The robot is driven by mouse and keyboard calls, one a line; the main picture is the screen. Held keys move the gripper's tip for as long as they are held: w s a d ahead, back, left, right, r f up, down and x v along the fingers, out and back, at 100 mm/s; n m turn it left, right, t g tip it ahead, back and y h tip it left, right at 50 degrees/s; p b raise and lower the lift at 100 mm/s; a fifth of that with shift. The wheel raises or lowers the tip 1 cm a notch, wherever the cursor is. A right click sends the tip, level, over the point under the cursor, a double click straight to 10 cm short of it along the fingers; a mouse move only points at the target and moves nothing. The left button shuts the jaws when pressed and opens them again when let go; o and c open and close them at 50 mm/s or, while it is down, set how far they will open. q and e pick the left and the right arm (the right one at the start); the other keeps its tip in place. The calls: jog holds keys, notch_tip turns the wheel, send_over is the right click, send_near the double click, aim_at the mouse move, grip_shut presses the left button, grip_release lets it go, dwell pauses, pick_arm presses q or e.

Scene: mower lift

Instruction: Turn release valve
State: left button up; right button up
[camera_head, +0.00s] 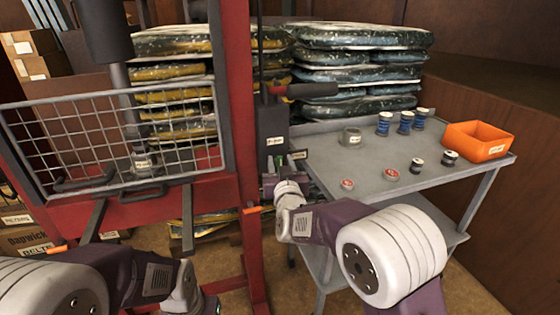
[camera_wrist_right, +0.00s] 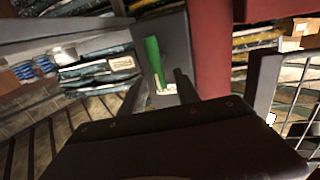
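A dark pump box (camera_head: 272,135) is fixed to the red press frame.
A grey table (camera_head: 330,160) stands close at the right with an orange bin (camera_head: 478,141), blue spools (camera_head: 405,122) and small tins (camera_head: 391,174). A wire mesh guard (camera_head: 110,130) is at the left. Stacked bags (camera_head: 360,60) stand behind.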

jog(key=shift+w+a, duration=0.1)
jog(key=shift+w, duration=0.7)
jog(key=shift+c, duration=0.4)
grip_shut()
